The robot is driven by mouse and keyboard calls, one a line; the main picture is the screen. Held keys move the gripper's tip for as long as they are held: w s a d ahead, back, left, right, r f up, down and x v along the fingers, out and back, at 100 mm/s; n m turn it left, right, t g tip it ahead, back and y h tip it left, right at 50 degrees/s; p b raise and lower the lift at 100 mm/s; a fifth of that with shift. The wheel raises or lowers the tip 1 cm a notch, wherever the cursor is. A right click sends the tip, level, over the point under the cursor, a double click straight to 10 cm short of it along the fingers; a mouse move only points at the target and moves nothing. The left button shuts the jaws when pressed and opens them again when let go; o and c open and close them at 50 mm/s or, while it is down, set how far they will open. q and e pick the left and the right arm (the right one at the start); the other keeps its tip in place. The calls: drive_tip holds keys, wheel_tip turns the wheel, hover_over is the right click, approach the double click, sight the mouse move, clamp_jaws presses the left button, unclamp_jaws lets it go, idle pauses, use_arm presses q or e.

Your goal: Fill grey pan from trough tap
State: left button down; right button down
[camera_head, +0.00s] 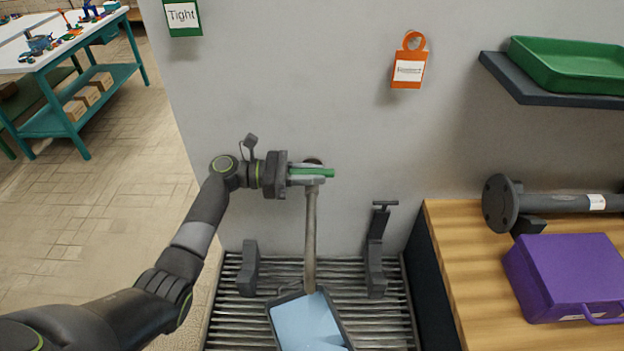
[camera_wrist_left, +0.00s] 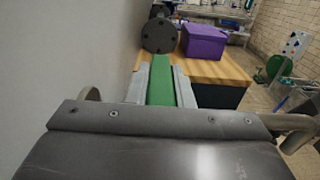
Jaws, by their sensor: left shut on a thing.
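My left gripper (camera_head: 318,174) is shut on the green lever (camera_head: 328,173) of the tap in front of the grey wall. In the left wrist view the green lever (camera_wrist_left: 161,82) lies between the two fingers. The tap's brownish-grey spout (camera_head: 311,240) runs from below the lever toward the pan. The grey pan (camera_head: 272,319) is on the slatted trough grate (camera_head: 380,325), with its near part cut off by the picture edge. Its inside shows a flat light-blue surface, which looks like water. I cannot make out a stream at the spout's end. My right gripper is out of view.
Dark brackets (camera_head: 249,268) and (camera_head: 377,252) stand on either side of the spout. A wooden bench (camera_head: 450,240) at right holds a flanged pipe (camera_head: 560,203) and a purple case (camera_head: 565,275). A shelf with a green tray (camera_head: 570,65) is above. Open floor (camera_head: 80,230) lies left.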

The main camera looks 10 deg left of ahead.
use_arm(q)
drive_tip(key=shift+m+g, duration=0.3)
drive_tip(key=shift+g, duration=0.2)
drive_tip(key=c, duration=1.3)
unclamp_jaws()
drive_tip(key=shift+a+f+b, duration=0.1)
drive_tip(key=shift+a+b, duration=0.25)
drive_tip(key=shift+a, duration=0.2)
drive_tip(key=s+a+b, duration=0.1)
drive_tip(key=a, duration=0.4)
drive_tip(key=s+a+b, duration=0.1)
drive_tip(key=a+b, duration=0.1)
drive_tip(key=a, duration=0.3)
drive_tip(key=a+b, duration=0.1)
drive_tip(key=a, duration=0.5)
drive_tip(key=shift+s, duration=0.4)
